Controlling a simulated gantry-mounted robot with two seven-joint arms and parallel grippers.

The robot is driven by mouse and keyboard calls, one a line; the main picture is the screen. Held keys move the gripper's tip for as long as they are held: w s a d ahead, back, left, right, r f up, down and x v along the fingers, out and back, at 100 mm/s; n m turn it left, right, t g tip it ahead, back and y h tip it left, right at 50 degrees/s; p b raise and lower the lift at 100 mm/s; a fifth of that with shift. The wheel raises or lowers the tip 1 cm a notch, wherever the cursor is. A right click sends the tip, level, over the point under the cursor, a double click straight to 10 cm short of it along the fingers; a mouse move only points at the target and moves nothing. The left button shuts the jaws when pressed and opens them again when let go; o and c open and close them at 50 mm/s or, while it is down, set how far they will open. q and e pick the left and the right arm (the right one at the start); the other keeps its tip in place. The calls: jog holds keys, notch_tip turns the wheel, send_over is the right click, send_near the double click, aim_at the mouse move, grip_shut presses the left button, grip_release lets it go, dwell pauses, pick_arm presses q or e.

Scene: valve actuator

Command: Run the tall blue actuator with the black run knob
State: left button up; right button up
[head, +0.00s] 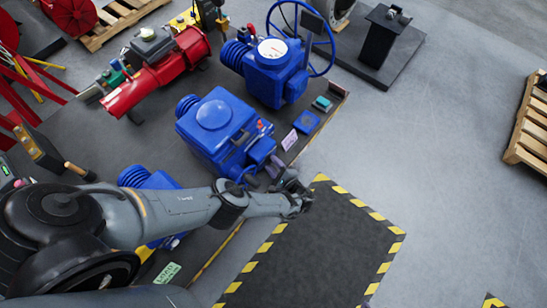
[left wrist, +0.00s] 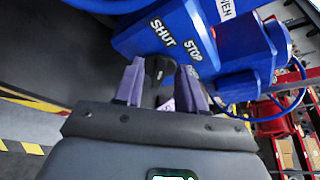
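The blue actuator (head: 205,130) nearest my left gripper stands in the middle of the dark platform. Its blue face also shows in the left wrist view (left wrist: 150,42), with SHUT and STOP labels. A black knob (left wrist: 157,70) is there, seen between the two purple fingers of my left gripper (left wrist: 160,84). The fingers are apart, one on each side of the knob; I see no clear contact. In the head view my left gripper (head: 272,172) is close to this actuator's control side, its fingers small and partly hidden. My right gripper is not in view.
A second blue actuator (head: 268,80) with a white dial and handwheel stands behind. A third blue actuator (head: 150,180) is partly hidden by my left arm. A red actuator (head: 155,78) is at the back left.

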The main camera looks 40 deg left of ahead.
pick_arm(q)
jog(key=shift+s+d+r, duration=0.1)
jog(key=shift+d+r, duration=0.1)
jog(key=shift+d, duration=0.3)
jog(key=p+v, duration=0.1)
jog(key=v, duration=0.8)
jog(key=shift+d+p, duration=0.3)
jog(key=shift+d, duration=0.1)
jog(key=shift+s, duration=0.2)
